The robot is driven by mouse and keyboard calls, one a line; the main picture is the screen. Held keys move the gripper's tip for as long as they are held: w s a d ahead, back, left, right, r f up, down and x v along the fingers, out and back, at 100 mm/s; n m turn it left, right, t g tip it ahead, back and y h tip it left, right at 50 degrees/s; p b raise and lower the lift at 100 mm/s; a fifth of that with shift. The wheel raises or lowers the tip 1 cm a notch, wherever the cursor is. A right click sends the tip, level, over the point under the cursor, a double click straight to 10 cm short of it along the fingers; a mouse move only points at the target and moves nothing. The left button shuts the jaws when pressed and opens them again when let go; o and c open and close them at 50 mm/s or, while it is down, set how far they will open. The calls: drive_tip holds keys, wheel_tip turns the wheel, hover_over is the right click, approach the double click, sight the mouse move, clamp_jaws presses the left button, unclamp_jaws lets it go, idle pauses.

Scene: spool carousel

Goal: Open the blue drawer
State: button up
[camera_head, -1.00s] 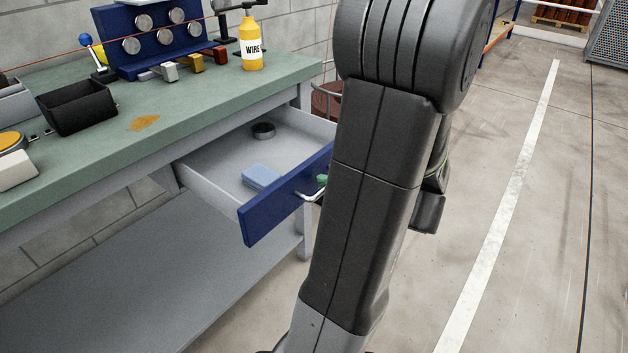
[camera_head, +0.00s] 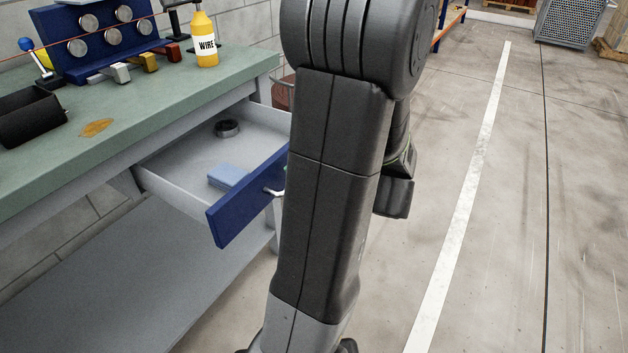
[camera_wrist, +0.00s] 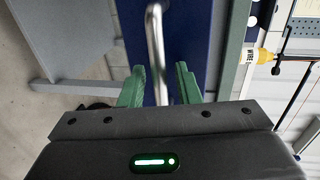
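The blue drawer (camera_head: 232,215) is pulled well out of the bench, its inside plainly visible. Its metal handle (camera_head: 273,192) is partly hidden behind my arm in the head view. In the wrist view the handle (camera_wrist: 155,40) runs up the picture in front of the blue drawer front (camera_wrist: 195,30). My gripper (camera_wrist: 160,78) has its two green fingers apart, one on either side of the handle's near end, with gaps visible between them and the bar. In the head view my arm hides nearly all of the gripper.
In the drawer lie a light blue block (camera_head: 228,175) and a dark ring (camera_head: 227,128). The green bench top (camera_head: 150,110) holds a black bin (camera_head: 28,118), a yellow wire bottle (camera_head: 205,45) and a blue rack (camera_head: 75,65). Open floor (camera_head: 490,230) lies to the right.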

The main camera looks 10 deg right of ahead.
drive_tip(key=p+v, duration=0.2)
drive_tip(key=v, duration=1.1)
drive_tip(key=shift+s+d, duration=0.15)
drive_tip(key=shift+d, duration=0.1)
drive_tip(key=b+x, duration=0.2)
drive_tip(key=x, duration=1.2)
drive_tip(key=shift+r, duration=0.1)
drive_tip(key=shift+s, duration=0.1)
